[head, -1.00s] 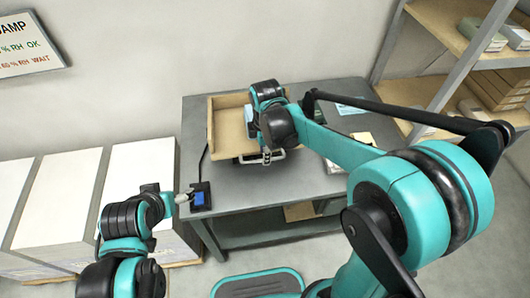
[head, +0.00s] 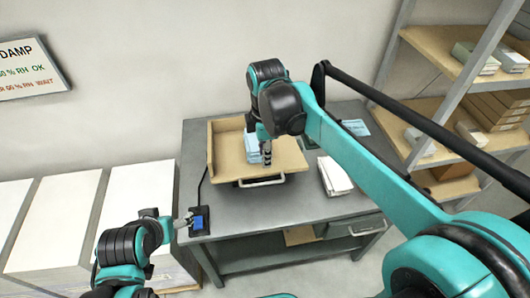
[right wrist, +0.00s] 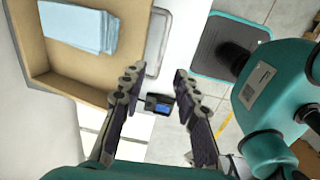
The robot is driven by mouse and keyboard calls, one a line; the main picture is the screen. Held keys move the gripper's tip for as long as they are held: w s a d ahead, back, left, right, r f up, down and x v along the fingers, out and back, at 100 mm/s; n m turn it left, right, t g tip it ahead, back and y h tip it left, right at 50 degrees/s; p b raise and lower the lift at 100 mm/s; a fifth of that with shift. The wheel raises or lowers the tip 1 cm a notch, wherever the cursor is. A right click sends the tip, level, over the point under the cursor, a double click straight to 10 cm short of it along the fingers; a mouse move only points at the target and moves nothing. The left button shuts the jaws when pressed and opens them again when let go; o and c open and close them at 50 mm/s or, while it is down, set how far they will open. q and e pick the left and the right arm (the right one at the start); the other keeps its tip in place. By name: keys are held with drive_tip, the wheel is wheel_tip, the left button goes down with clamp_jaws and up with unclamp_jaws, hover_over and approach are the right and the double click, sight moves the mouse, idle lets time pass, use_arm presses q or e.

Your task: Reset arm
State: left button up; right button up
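My right gripper (head: 266,158) hangs above the wooden tray on the grey table in the head view. In the right wrist view its two fingers (right wrist: 158,82) are spread apart with nothing between them. My left gripper (head: 184,220) is low at the left, close beside a small black device with a blue screen (head: 198,221). Its fingers are too small to tell open from shut. The device also shows beyond the right fingers in the right wrist view (right wrist: 160,105).
The wooden tray (head: 226,168) with a metal handle holds a light-blue stack of sheets (right wrist: 78,27). A white stack (head: 335,176) lies on the table (head: 300,208) to its right. White boxes (head: 130,215) stand left, and a loaded shelf (head: 455,110) stands right. The table's front is mostly clear.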

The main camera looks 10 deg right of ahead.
idle(0.4)
drive_tip(key=s+d+f+m+t, duration=0.3)
drive_tip(key=s+m, duration=0.3)
drive_tip(key=m, duration=0.3)
drive_tip(key=s+d+f+m+t, duration=0.3)
drive_tip(key=s+d+m, duration=0.2)
drive_tip(key=m, duration=0.4)
drive_tip(key=shift+s+d+t, duration=0.3)
drive_tip(key=shift+s, duration=0.45)
